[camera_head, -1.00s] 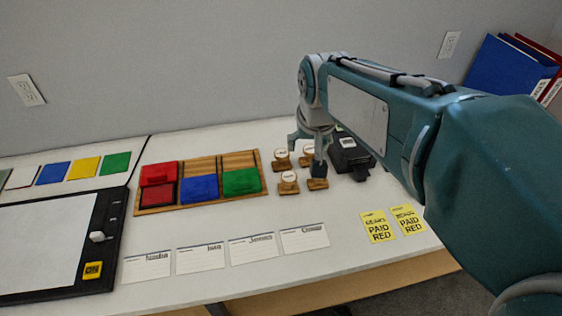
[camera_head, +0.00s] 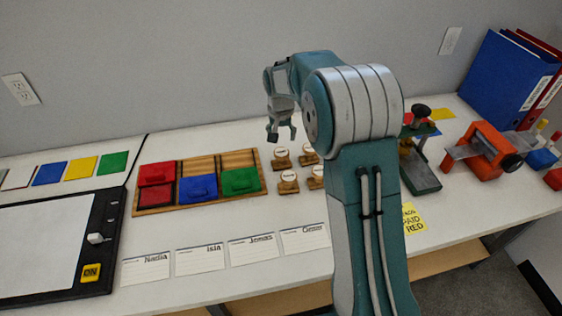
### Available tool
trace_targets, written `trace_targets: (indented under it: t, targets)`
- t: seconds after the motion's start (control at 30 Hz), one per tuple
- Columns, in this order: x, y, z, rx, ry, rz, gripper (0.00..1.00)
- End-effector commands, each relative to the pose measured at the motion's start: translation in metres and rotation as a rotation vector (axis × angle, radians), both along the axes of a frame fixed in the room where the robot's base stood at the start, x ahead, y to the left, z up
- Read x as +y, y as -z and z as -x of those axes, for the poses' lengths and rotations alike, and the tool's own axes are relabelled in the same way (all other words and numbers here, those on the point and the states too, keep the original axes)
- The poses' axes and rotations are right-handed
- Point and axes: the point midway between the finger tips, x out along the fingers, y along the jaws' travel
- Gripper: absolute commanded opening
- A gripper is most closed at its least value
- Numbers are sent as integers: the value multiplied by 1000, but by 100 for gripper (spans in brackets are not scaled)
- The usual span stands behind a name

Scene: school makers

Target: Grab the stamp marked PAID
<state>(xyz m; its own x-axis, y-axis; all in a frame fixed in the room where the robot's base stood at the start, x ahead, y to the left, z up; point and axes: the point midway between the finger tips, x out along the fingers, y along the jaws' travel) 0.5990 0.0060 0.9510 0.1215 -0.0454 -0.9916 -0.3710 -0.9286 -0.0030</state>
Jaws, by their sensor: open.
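I see a back left stamp (camera_head: 281,158), a back right stamp (camera_head: 308,155), a front left stamp (camera_head: 288,182) and a front right stamp (camera_head: 317,177). The marks on their tops are too small to read, so I cannot tell which is PAID. My gripper (camera_head: 281,135) is open and empty, pointing down in the air near the back left stamp. My arm covers the area just right of the stamps.
A wooden tray (camera_head: 236,160) holds red, blue and green pads. Name cards (camera_head: 252,247) lie along the front edge. A yellow note (camera_head: 413,219) reads PAID RED. A green device (camera_head: 422,172), an orange device (camera_head: 483,152) and binders (camera_head: 505,75) stand right. A black-framed board (camera_head: 60,245) lies left.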

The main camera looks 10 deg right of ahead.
Motion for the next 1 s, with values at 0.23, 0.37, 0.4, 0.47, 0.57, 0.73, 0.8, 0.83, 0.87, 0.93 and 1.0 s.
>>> trace_targets:
  t: [0.23,0.37,0.4,0.47,0.57,0.73,0.8,0.83,0.87,0.93,1.0]
  targets:
    - [0,24,-9,14,13,0,76]
    - [-1,47,-11,16,13,0,76]
    - [-1,53,-12,14,13,0,76]
    - [-2,61,-13,14,13,0,76]
    - [-2,68,-14,12,13,0,76]
    - [-3,86,-17,14,13,0,76]
    - [-4,98,-20,15,13,0,76]
    - [-4,103,-21,15,13,0,76]
    - [-4,107,-21,14,13,0,76]
    - [-5,115,-22,13,13,0,76]
    - [-5,119,-23,12,13,0,76]
